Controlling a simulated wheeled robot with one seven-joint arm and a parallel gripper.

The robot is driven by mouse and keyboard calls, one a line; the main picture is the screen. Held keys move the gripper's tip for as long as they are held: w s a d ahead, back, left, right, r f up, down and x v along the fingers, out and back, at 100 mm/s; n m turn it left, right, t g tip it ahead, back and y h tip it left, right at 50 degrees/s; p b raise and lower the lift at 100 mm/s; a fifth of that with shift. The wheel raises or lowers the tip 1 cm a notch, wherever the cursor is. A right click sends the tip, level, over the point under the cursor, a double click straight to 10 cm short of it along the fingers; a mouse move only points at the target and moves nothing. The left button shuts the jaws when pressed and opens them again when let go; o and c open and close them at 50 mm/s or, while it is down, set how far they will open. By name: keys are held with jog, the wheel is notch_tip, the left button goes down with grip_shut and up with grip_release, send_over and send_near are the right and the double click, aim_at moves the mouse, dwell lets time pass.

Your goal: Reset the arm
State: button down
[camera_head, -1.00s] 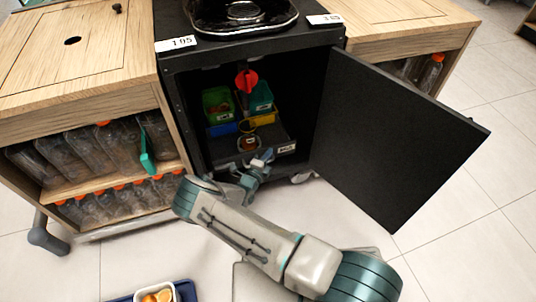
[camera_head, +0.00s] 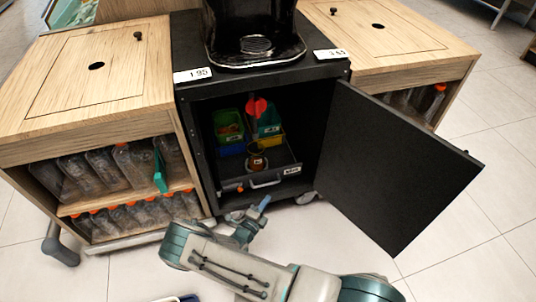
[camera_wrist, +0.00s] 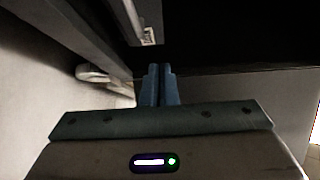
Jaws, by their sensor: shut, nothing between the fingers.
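My gripper (camera_head: 262,205) is in front of the open black cabinet (camera_head: 188,130), low and near its bottom edge. In the wrist view my gripper (camera_wrist: 159,70) shows with its two blue fingers together and nothing between them. My arm reaches in from the lower right in the head view. Inside the cabinet is a dark drawer or tray (camera_head: 285,177) with a handle and a label. Whether my fingers touch the cabinet cannot be told.
The black cabinet door (camera_head: 395,160) stands open to the right of my arm. Wooden cabinets (camera_head: 95,130) with bottles stand on the left and at the back right. A green bin (camera_head: 228,125) and a red disc (camera_head: 257,107) are inside the cabinet. Tiled floor at right is free.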

jog(key=s+d+r+m+g+h+p, duration=0.1)
jog(key=d+r+m+g+p, duration=0.35)
jog(key=r+m, duration=0.7)
jog(key=s+d+r+m+g+p, duration=0.25)
jog(key=r+m+g+p, duration=0.35)
jog(key=r, duration=1)
jog(key=s+d+r+m+g+h+p, duration=0.1)
jog(key=d+r+m+g+p, duration=0.35)
jog(key=r+m, duration=0.7)
jog(key=s+d+r+m+y+p, duration=0.1)
jog(key=s+r+m+y+p, duration=0.2)
jog(key=r, duration=1)
jog(key=s+d+r+m+t+y+p, duration=0.1)
jog(key=s+r+m+y+p, duration=0.3)
jog(key=s+r+m+p, duration=0.5)
jog(key=s+d+r+m+t+y+p, duration=0.1)
jog(key=s+r+m+y+p, duration=0.3)
jog(key=r, duration=1.4)
jog(key=s+m+p, duration=0.1)
jog(key=s+m, duration=0.1)
jog(key=m, duration=0.1)
jog(key=shift+s+d+r+p, duration=0.15)
jog(key=shift+s+d+p, duration=0.1)
jog(key=shift+p, duration=0.15)
